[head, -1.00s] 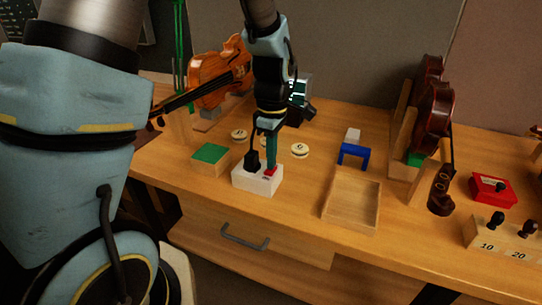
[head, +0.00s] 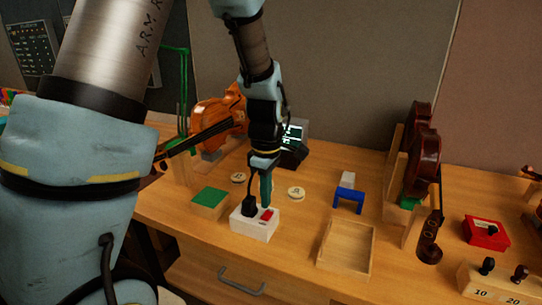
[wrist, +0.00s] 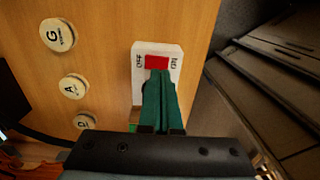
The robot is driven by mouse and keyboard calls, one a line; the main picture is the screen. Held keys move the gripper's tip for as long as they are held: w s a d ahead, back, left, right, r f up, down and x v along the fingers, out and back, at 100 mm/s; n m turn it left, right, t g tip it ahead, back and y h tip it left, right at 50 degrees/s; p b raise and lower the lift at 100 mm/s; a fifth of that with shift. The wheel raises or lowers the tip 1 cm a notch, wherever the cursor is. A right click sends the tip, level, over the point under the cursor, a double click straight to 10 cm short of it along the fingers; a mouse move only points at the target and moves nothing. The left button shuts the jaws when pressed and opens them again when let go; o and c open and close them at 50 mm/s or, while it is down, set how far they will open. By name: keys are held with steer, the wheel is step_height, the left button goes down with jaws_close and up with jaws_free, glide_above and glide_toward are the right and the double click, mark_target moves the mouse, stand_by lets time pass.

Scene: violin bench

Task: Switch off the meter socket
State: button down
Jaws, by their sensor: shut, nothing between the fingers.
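The meter socket (head: 250,228) is a white block near the bench's front edge, with a black plug (head: 250,207) in its left part and a red switch (head: 266,215) on its right part. In the wrist view the red switch (wrist: 157,62) lies between the printed words OFF on the left and ON on the right. I cannot tell which side is pressed down. My gripper (head: 265,201) is shut and empty, its green fingers pointing down just above the switch. In the wrist view the fingertips (wrist: 160,73) overlap the switch's lower edge.
A green-topped block (head: 210,199) stands left of the socket. Round lettered discs (head: 296,193) lie behind it. An orange violin (head: 222,115) and a lit meter (head: 293,143) are further back. A shallow wooden tray (head: 345,270) and a blue stand (head: 349,196) are to the right.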

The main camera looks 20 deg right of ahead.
mark_target(267, 213)
step_height(267, 213, up, 11)
steer(key=b, duration=0.2)
steer(key=shift+w+d+b, duration=0.2)
steer(key=shift+w+b, duration=0.05)
steer(key=shift+b, duration=0.15)
steer(key=a+f+m, duration=0.2)
steer(key=a+m, duration=0.1)
steer(key=a, duration=0.5)
steer(key=a+f+m+t, duration=0.1)
steer(key=a+m, duration=0.3)
steer(key=a, duration=0.4)
steer(key=s+a+f+m, duration=0.1)
steer(key=a+f+m, duration=0.2)
steer(key=a, duration=0.5)
steer(key=shift+a+t, duration=0.25)
steer(key=shift+t, duration=0.15)
steer(key=shift+s, duration=0.1)
